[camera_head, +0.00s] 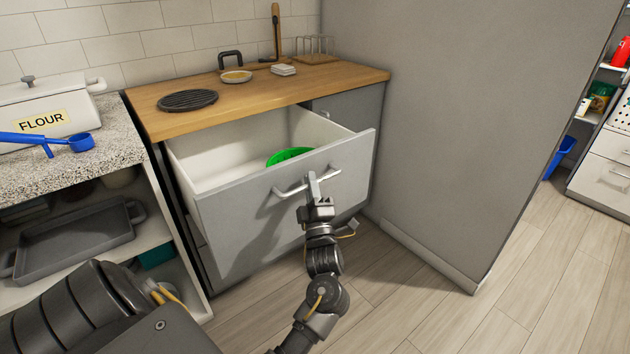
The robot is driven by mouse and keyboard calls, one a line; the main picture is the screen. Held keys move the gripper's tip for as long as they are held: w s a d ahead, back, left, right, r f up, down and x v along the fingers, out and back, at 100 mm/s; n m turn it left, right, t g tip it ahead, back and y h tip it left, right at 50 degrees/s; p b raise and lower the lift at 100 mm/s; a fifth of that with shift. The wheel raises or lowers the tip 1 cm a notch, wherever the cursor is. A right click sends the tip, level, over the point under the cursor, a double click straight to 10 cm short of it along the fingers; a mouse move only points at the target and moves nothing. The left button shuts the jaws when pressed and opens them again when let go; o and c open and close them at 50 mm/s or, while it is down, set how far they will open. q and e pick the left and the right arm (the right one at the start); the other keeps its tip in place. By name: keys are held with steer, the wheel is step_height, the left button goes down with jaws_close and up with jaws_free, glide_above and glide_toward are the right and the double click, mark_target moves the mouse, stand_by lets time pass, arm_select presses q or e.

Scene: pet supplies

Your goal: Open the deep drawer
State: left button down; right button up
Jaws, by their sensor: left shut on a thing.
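The deep drawer (237,218) is a grey-fronted drawer with white inner walls, under the wooden counter. It stands pulled well out from the cabinet. Its pale bar handle (290,191) runs across the upper part of the front. My left gripper (313,186) is shut on this handle near its middle, and its fingers hide part of the bar. A green object (287,156), perhaps a bowl, lies inside the drawer, partly hidden by the drawer front. My right gripper is not in view.
A grey tall panel (450,120) stands right of the drawer. At left, a speckled counter (60,160) holds a flour box (45,112) and a blue scoop (80,142), above a shelf with a grey tray (75,241). Wooden floor (420,310) is clear at right.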

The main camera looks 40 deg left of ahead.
arm_select(q)
steer(key=c, duration=1.7)
jaws_free()
steer(key=shift+a, duration=0.1)
steer(key=shift+c, duration=0.2)
steer(key=v, duration=0.7)
steer(key=shift+d+f+b, duration=0.15)
steer(key=shift+d+b, duration=0.05)
steer(key=shift+b, duration=0.15)
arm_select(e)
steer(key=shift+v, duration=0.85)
